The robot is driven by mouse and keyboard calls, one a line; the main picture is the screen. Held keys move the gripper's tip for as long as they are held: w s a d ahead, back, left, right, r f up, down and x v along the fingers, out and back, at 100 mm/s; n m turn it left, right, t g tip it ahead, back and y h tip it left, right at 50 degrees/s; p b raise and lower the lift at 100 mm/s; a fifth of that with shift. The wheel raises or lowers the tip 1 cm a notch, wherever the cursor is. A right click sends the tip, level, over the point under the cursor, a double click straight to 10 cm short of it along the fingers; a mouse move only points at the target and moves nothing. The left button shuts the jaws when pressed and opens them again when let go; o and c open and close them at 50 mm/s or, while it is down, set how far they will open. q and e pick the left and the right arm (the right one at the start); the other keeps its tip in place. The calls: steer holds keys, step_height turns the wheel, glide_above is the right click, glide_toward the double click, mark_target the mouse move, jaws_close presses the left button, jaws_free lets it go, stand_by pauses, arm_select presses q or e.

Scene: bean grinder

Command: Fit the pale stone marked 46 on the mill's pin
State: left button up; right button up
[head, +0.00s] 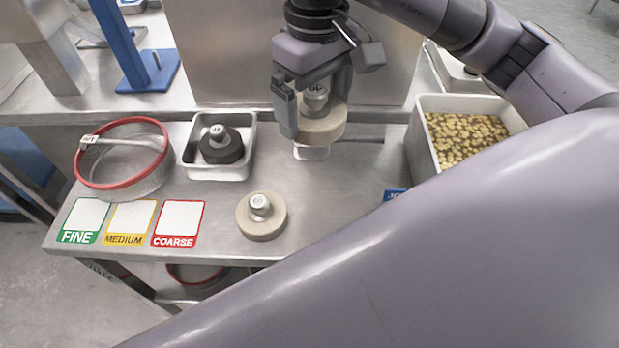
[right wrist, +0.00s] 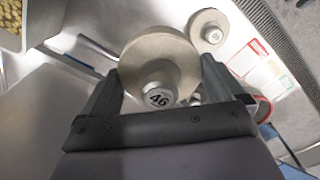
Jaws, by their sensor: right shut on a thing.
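My right gripper (head: 311,108) is shut on a pale round stone (head: 322,130), holding it by its sides above the back of the steel table. In the right wrist view the held stone (right wrist: 150,52) shows a metal knob marked 46 (right wrist: 158,97), between both fingers. It looks about level. A second pale stone (head: 248,220) with a metal knob lies on the table in front; its mark is too small to read. A dark stone (head: 221,152) sits in a small steel tray (head: 186,158). I cannot make out the mill's pin. My left gripper is out of view.
A red-rimmed sieve (head: 166,168) stands at the left, behind the FINE, MEDIUM and COARSE cards (head: 128,220). A steel bin of beans (head: 428,150) stands at the right. A steel panel (head: 240,60) rises behind my gripper. A blue stand (head: 130,50) is at the back left.

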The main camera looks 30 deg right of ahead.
step_height(320, 180, down, 17)
steer(key=shift+f, duration=0.15)
stand_by(0.4)
steer(key=shift+f, duration=0.2)
steer(key=o, duration=1.1)
steer(key=shift+r, duration=0.1)
